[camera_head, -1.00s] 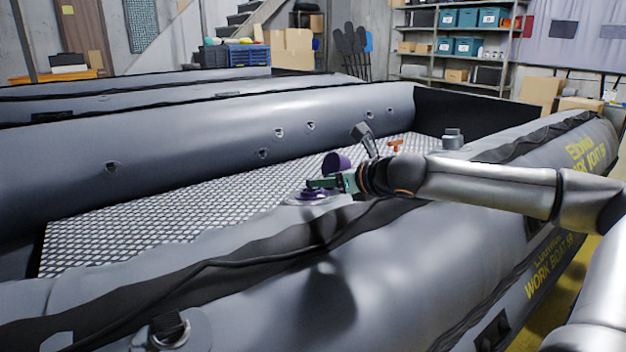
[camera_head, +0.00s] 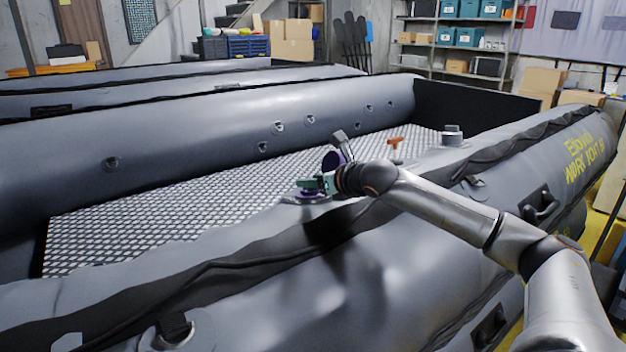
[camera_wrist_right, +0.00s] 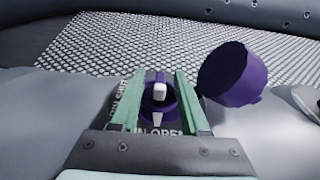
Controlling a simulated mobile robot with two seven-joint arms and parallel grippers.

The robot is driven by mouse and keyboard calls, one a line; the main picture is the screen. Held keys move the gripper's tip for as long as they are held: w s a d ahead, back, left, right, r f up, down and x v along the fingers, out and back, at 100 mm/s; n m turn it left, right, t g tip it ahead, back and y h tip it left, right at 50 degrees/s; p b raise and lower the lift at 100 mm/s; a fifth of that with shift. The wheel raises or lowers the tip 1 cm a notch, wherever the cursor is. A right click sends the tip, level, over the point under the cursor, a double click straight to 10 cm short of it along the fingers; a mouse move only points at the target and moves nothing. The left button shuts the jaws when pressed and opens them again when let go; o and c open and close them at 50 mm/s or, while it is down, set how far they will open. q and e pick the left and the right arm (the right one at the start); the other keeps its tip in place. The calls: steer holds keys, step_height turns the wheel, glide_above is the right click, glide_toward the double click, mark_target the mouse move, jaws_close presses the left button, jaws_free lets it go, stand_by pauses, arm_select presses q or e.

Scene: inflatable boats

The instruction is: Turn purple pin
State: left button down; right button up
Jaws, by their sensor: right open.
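The purple pin (camera_wrist_right: 158,103) sits in a round valve on the boat's grey tube, with a pale grip on top and lettering around it. In the head view the purple valve (camera_head: 309,193) is partly covered by my right gripper (camera_head: 314,185). In the right wrist view the green fingers of my right gripper (camera_wrist_right: 158,90) are open, one on each side of the pin. I cannot tell whether they touch it. A purple cap (camera_wrist_right: 231,76) hangs open to the right of the pin. My left gripper is not in view.
The grey inflatable boat (camera_head: 200,120) has a patterned floor (camera_head: 170,215). An orange T-shaped handle (camera_head: 395,143) and a grey valve (camera_head: 452,136) are farther right. Shelves (camera_head: 460,40) and boxes (camera_head: 293,42) stand behind.

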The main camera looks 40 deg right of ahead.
jaws_close()
stand_by(0.3)
stand_by(0.3)
